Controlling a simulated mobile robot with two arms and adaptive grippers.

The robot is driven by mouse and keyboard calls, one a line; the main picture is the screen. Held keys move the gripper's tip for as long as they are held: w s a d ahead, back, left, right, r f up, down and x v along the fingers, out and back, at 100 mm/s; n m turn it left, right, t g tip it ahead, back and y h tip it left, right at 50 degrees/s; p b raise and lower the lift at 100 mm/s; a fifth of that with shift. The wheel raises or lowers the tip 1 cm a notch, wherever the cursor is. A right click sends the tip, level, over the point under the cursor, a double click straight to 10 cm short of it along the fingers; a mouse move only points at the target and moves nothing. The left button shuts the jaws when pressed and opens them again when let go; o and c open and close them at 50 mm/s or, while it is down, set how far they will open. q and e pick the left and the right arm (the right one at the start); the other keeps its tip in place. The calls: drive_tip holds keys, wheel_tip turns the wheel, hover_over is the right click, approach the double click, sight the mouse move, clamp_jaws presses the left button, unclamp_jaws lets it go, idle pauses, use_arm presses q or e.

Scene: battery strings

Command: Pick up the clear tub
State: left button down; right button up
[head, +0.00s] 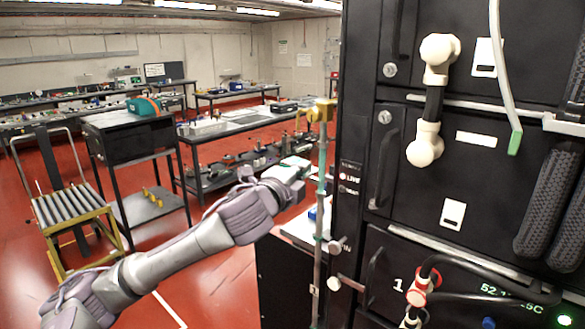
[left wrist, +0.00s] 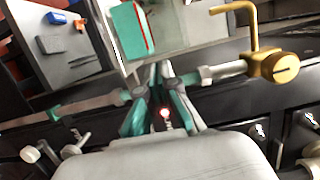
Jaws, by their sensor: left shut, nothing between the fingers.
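I cannot pick out the clear tub with certainty. In the left wrist view a pale, see-through-looking shape (left wrist: 185,25) lies beyond my fingertips, beside a green block with a red line (left wrist: 130,30); it is cut off by the top edge. My left gripper (head: 300,168) reaches in beside the black cabinet in the head view, close to the upright rod. In the left wrist view its fingers (left wrist: 158,70) are together with nothing between them. My right gripper is not in view.
An upright rod (head: 321,200) with a brass fitting (head: 320,111) stands close to my left gripper. The black cabinet (head: 455,190) with handles and cables fills the right. A grey surface (left wrist: 65,58) holds a blue object (left wrist: 58,18). Benches and a roller stand (head: 72,208) stand left, with red floor between.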

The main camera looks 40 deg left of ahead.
sight(293, 165)
use_arm(q)
drive_tip(key=shift+w+a, duration=0.2)
drive_tip(key=shift+w, duration=0.65)
drive_tip(key=shift+w+a, duration=0.1)
drive_tip(key=shift+a, duration=1.4)
drive_tip(key=shift+d, duration=0.1)
